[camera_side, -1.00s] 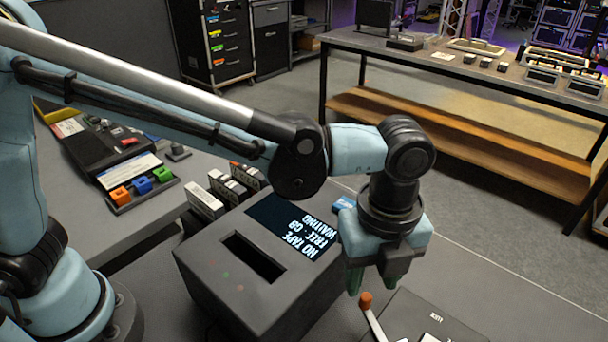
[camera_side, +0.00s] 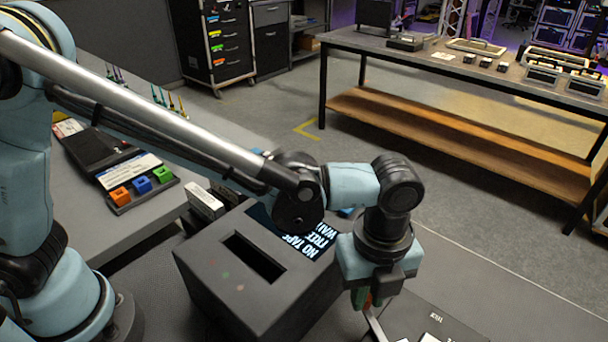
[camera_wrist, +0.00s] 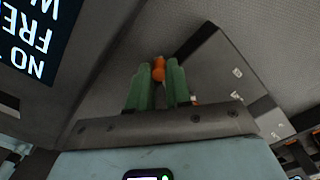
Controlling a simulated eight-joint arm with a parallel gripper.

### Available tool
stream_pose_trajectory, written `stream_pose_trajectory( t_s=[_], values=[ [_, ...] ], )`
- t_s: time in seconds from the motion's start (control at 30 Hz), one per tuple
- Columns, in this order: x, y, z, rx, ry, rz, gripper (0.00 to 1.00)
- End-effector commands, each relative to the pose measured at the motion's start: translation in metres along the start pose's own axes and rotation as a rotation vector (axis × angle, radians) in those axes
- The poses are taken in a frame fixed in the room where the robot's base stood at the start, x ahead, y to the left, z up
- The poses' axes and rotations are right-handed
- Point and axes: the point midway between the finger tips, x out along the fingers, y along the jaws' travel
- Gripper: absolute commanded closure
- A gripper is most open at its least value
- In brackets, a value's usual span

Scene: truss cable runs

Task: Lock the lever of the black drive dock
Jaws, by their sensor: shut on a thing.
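The black drive dock (camera_side: 432,312) lies low at the lower right of the side view, cut off by the bottom edge; its dark plate also shows in the wrist view (camera_wrist: 222,68). Its lever (camera_side: 374,326) is a thin pale bar rising at the dock's left side. The lever's orange knob (camera_wrist: 158,68) sits between my green fingertips in the wrist view. My gripper (camera_side: 364,298) points down over the lever and is shut on its knob, which the fingers mostly hide in the side view.
A dark box with a slot and a lit screen (camera_side: 250,278) stands close left of my gripper. Cartridges (camera_side: 204,202) stand behind it. A side bench holds orange, blue and green blocks (camera_side: 141,186). Table right of the dock is clear.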

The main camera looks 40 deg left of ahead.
Motion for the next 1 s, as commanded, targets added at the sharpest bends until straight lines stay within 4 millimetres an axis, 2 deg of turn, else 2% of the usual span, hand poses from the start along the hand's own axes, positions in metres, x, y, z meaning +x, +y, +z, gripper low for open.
stream_pose_trajectory(
  t_s=[0.57, 0.77, 1.0],
  values=[
    [0.0, -0.004, 0.001, 0.054, 0.0, 0.001, 1.0],
    [0.0, -0.013, 0.001, 0.176, -0.001, 0.001, 1.0],
    [0.0, -0.028, -0.001, 0.394, -0.002, 0.001, 1.0]
  ],
)
